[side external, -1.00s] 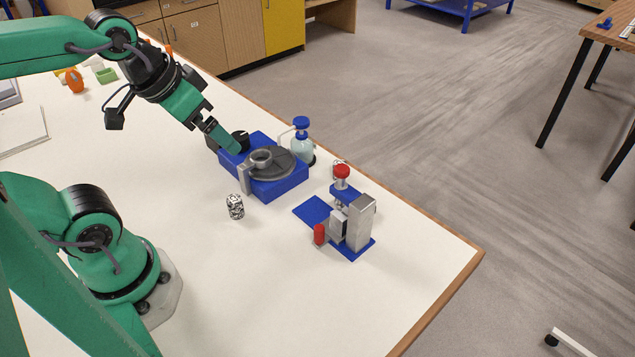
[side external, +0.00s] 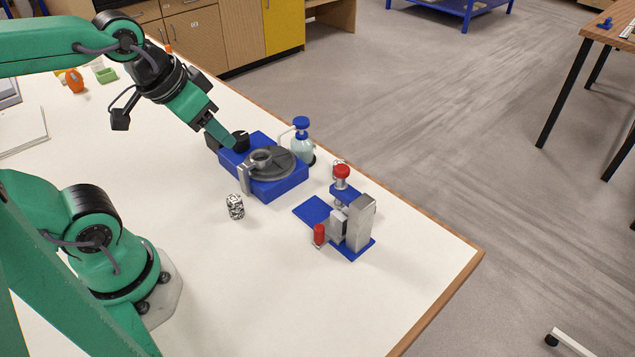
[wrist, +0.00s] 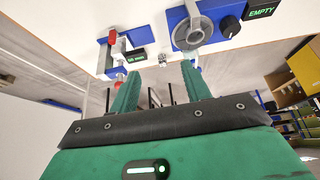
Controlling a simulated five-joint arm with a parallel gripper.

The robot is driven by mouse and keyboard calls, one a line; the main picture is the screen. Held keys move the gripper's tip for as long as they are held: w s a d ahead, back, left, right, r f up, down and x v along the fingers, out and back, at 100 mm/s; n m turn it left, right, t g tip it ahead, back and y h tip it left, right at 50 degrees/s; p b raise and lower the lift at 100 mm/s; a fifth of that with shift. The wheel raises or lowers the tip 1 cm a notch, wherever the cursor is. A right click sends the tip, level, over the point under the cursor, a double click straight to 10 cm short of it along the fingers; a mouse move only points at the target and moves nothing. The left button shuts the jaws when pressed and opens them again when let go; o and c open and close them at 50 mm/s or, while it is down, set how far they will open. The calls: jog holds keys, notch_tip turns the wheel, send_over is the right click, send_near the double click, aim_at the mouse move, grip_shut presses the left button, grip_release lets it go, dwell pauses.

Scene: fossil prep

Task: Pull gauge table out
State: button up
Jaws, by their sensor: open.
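The gauge (side external: 359,222) is a grey upright block on a blue base plate (side external: 313,209), with a red knob (side external: 342,171) on top and a small red cylinder (side external: 319,234) at its near side. I cannot tell the gauge table clearly from the base. In the wrist view the gauge (wrist: 113,50) is at upper left, with a lit display (wrist: 136,57). My gripper (side external: 230,143) is open and empty, over the far left corner of the blue turntable unit (side external: 284,186), well apart from the gauge. Its two fingers (wrist: 160,74) stand spread in the wrist view.

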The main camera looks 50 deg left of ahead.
jog(key=shift+m+g+h, duration=0.4)
jog(key=shift+m+h, duration=0.1)
jog(key=shift+m, duration=0.3)
jog(key=w+d+f, duration=0.2)
jog(key=f, duration=0.1)
jog(key=w+d+f, duration=0.3)
jog(key=shift+w+d, duration=0.25)
jog(key=shift+d, duration=0.1)
jog(key=m, duration=0.2)
send_over(318, 228)
jog(key=s, duration=0.3)
jog(key=shift+g+h, duration=0.4)
jog(key=f, duration=0.9)
jog(key=shift+w+a, duration=0.25)
jog(key=shift+a, duration=0.15)
jog(key=shift+f, duration=0.15)
jog(key=shift+x, duration=3.7)
jog(key=shift+w+a, duration=0.15)
grip_shut()
